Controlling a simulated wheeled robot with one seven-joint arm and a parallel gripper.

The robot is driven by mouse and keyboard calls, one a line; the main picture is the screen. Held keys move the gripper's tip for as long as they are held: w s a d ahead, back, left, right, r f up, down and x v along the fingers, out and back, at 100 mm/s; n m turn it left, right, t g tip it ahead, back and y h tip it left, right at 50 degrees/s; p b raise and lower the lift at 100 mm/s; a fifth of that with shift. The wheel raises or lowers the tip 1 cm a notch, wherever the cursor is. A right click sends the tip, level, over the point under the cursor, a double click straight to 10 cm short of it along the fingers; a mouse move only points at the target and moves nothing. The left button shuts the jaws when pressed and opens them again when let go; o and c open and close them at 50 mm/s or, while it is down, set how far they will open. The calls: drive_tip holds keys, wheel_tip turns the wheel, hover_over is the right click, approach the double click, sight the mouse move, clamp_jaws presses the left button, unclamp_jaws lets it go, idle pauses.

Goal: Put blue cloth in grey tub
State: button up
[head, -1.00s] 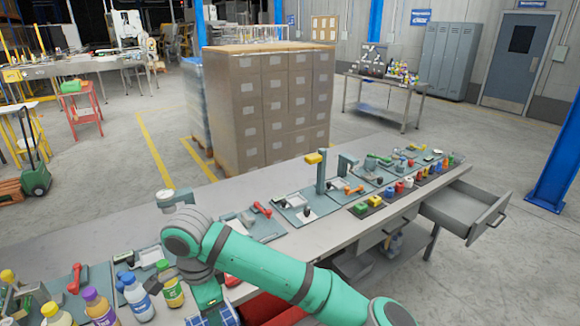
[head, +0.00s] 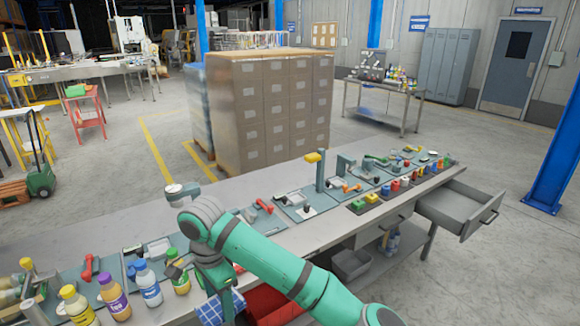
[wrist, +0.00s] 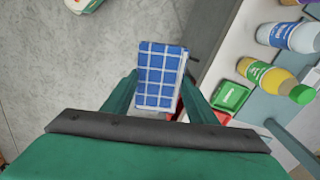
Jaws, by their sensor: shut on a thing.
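The blue cloth (wrist: 160,62), checked with white lines, hangs folded between the two fingers of my gripper (wrist: 158,93) in the wrist view. My gripper is shut on it. In the head view the cloth (head: 211,310) shows at the bottom edge, below my gripper (head: 217,287), in front of the workbench's near edge. A grey tub (head: 352,263) stands under the bench on the lower shelf, to the right of my arm. Its inside is mostly too small to make out. The tub is not in the wrist view.
The workbench (head: 330,225) carries tool boards and several bottles (head: 148,283) left of my gripper. A red bin (head: 268,302) lies below, partly behind my arm. An open drawer (head: 460,208) juts out at the right. The floor in front of the bench is clear.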

drive_tip(key=w+d+f+n, duration=0.2)
drive_tip(key=w+d, duration=0.1)
drive_tip(key=w, duration=0.3)
drive_tip(key=w+d+f+n, duration=0.3)
drive_tip(key=d+f+n, duration=0.1)
drive_tip(key=d+f, duration=0.35)
drive_tip(key=w+d+f+n, duration=0.3)
drive_tip(key=d+f, duration=0.4)
drive_tip(key=f, duration=0.2)
drive_tip(key=s+f, duration=1.8)
drive_tip(key=f, duration=0.1)
drive_tip(key=shift+f, duration=0.15)
